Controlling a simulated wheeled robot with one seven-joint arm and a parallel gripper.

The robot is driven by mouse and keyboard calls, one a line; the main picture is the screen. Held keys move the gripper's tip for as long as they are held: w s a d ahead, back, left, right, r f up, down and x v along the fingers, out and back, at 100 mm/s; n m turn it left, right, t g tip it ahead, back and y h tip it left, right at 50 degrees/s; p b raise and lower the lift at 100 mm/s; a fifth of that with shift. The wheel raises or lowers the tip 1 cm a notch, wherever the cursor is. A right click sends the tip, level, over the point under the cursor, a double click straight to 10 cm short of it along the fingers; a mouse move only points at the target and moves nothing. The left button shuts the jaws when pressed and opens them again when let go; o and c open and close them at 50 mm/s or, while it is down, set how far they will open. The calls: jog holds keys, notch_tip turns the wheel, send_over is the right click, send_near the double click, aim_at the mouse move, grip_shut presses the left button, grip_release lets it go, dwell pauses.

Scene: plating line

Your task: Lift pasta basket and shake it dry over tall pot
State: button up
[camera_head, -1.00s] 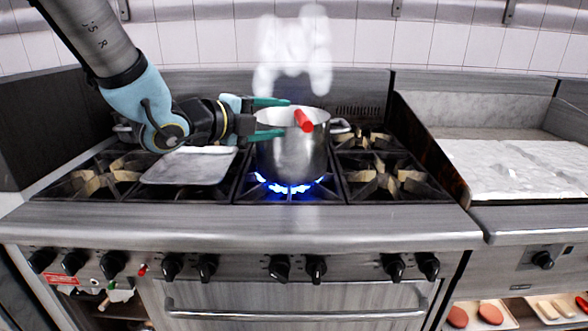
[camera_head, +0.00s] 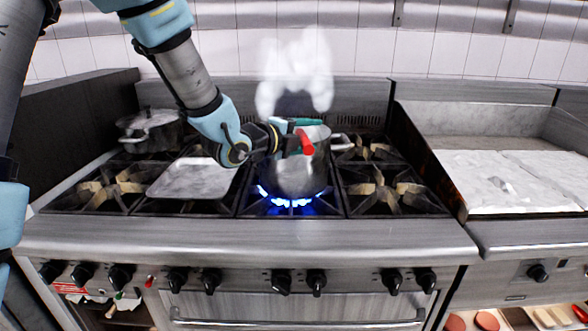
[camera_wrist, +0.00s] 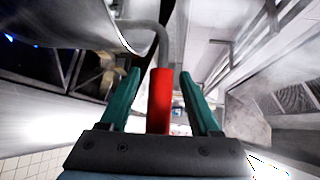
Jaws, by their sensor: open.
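The tall pot (camera_head: 300,172) is steel and stands on a lit burner in the middle of the range, with steam above it. A red handle (camera_head: 306,142) sticks up at its near rim; I take it for the pasta basket's handle. The basket's body is hidden in the pot. In the wrist view the red handle (camera_wrist: 160,100) stands between the two green fingers, with gaps on both sides, and a grey bent rod runs from it to a metal rim. My gripper (camera_wrist: 163,88) is open around the handle, not closed on it. It also shows at the pot's rim (camera_head: 306,136).
A flat metal tray (camera_head: 193,178) lies on the burners left of the pot. A lidded pot (camera_head: 150,131) stands at the back left. Blue flames (camera_head: 290,201) burn under the tall pot. A griddle (camera_head: 510,180) is at the right. The right-hand burner grates are empty.

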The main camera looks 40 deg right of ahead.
jog(key=shift+c, duration=0.3)
grip_shut()
dwell(0.4)
